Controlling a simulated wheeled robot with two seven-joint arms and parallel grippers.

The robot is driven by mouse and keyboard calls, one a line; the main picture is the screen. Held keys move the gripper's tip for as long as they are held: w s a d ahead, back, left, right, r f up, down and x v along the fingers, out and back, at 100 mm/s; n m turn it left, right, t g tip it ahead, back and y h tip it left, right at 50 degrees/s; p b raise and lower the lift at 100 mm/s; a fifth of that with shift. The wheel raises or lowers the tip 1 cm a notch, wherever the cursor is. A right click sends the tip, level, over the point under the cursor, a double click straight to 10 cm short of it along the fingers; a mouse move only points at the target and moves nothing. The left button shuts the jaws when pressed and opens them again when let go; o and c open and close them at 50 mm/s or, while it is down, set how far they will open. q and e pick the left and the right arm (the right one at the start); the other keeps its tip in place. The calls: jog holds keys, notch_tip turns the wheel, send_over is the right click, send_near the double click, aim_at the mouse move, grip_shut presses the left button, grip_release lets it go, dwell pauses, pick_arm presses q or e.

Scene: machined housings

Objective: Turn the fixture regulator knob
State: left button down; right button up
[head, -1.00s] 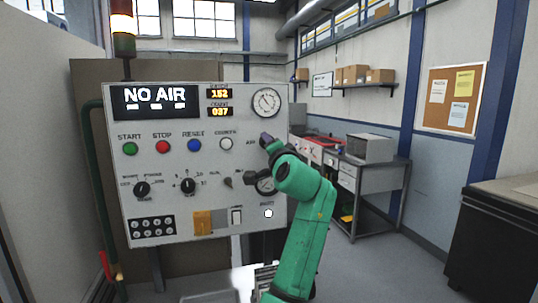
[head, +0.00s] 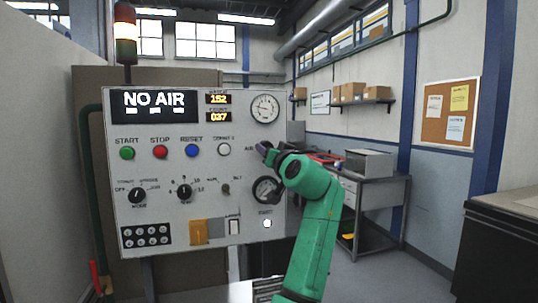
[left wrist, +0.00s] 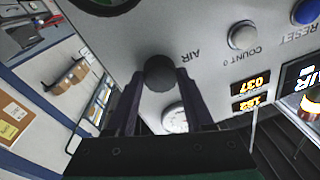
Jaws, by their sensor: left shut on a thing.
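The control panel (head: 205,215) with its NO AIR display (head: 155,104) fills the left half of the head view. In the left wrist view, a round dark knob (left wrist: 160,72) sits on the panel beside the AIR label. My left gripper (left wrist: 159,80) is shut on this knob, with one dark finger on each side. In the head view my left gripper (head: 264,150) reaches the panel's right part, and it hides the knob there. The lower gauge (head: 265,189) is just below it, and the upper gauge (head: 264,108) is above. My right gripper is not in view.
Start, stop, reset and counter buttons (head: 223,149) line up left of the gripper. Selector knobs (head: 184,191) and an orange plate (head: 198,232) are below. A grey workbench (head: 375,195) stands behind on the right, with open floor before it.

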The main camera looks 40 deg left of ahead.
pick_arm(q)
jog(key=shift+r+n, duration=0.35)
jog(key=shift+n, duration=0.05)
jog(key=c, duration=0.5)
grip_release()
jog(key=shift+o, duration=1.1)
jog(key=shift+f, duration=0.25)
jog(key=b+v, duration=0.6)
jog(key=v, duration=0.8)
jog(key=shift+d, duration=0.15)
